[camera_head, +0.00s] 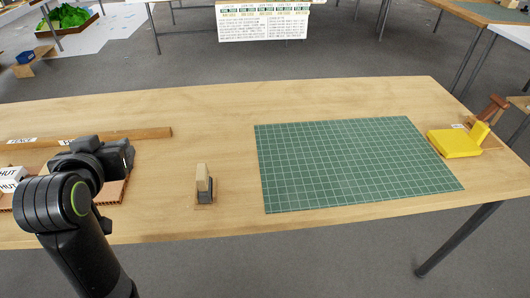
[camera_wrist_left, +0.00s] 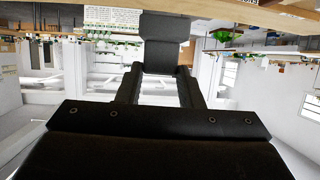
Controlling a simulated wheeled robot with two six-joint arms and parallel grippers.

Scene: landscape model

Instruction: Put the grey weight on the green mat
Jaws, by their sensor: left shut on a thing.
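The green mat (camera_head: 350,165), with a pale grid, lies flat on the wooden table, right of centre in the head view. My left gripper (camera_head: 122,156) is above the table's left part, well left of the mat. In the left wrist view its fingers (camera_wrist_left: 160,85) are shut on a dark grey block, the grey weight (camera_wrist_left: 165,38). In the head view I cannot clearly tell the weight from the dark gripper. My right gripper is in neither view.
A small wooden block with a dark grey base (camera_head: 204,185) stands between my left gripper and the mat. A wooden strip (camera_head: 150,133) and white labelled boxes (camera_head: 12,178) lie at the left. A yellow block (camera_head: 454,143) sits by the mat's right edge. The mat is clear.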

